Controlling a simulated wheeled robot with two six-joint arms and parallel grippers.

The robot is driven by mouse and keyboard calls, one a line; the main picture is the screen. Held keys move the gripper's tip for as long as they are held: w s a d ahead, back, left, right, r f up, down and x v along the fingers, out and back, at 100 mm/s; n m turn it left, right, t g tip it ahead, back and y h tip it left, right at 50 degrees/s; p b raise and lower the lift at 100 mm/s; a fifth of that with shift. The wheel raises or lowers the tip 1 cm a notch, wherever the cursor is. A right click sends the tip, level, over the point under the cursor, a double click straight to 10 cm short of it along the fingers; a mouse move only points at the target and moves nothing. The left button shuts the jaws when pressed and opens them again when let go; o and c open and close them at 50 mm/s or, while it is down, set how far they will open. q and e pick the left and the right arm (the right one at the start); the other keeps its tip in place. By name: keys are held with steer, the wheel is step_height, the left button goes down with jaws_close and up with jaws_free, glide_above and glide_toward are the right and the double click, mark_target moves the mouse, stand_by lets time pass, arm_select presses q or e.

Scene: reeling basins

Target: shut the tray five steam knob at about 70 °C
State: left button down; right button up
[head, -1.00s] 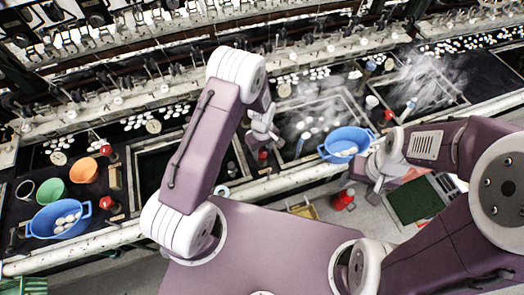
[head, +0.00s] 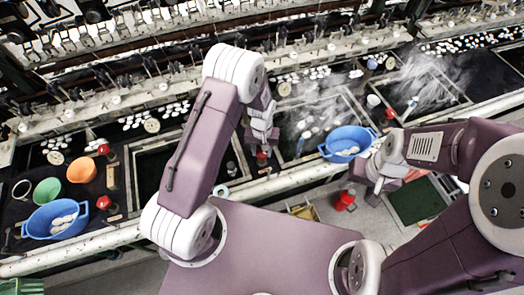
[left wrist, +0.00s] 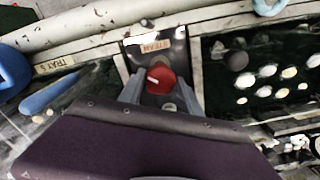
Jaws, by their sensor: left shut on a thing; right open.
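The red steam knob (left wrist: 160,80) sits on a dark plate under a "STEAM" label (left wrist: 156,45) in the left wrist view. A white mark shows on its face. A "TRAY 5" label (left wrist: 54,63) is on the rim to its left. My left gripper (left wrist: 152,92) has a finger on each side of the knob and is shut on it. In the head view my left gripper (head: 264,140) reaches down to the knob (head: 262,155), which is partly hidden. A pale round dial (head: 285,88) stands behind the basin; its reading is too small to tell. My right gripper (head: 377,184) is open and empty.
A steaming basin (head: 345,112) lies right of the knob, a dark basin (head: 150,170) left. A blue bowl of cocoons (head: 348,141) stands on the front rim. Another blue bowl (head: 56,218), green and orange bowls (head: 82,169) stand at left.

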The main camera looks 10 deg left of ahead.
arm_select(q)
steer(key=shift+w+r+m, duration=0.15)
steer(key=shift+w+m, duration=0.1)
steer(key=shift+m, duration=0.35)
steer(key=c, duration=0.9)
jaws_free()
steer(key=shift+o, duration=0.3)
steer(key=shift+s, duration=0.1)
step_height(320, 180, up, 9)
steer(key=b, duration=0.2)
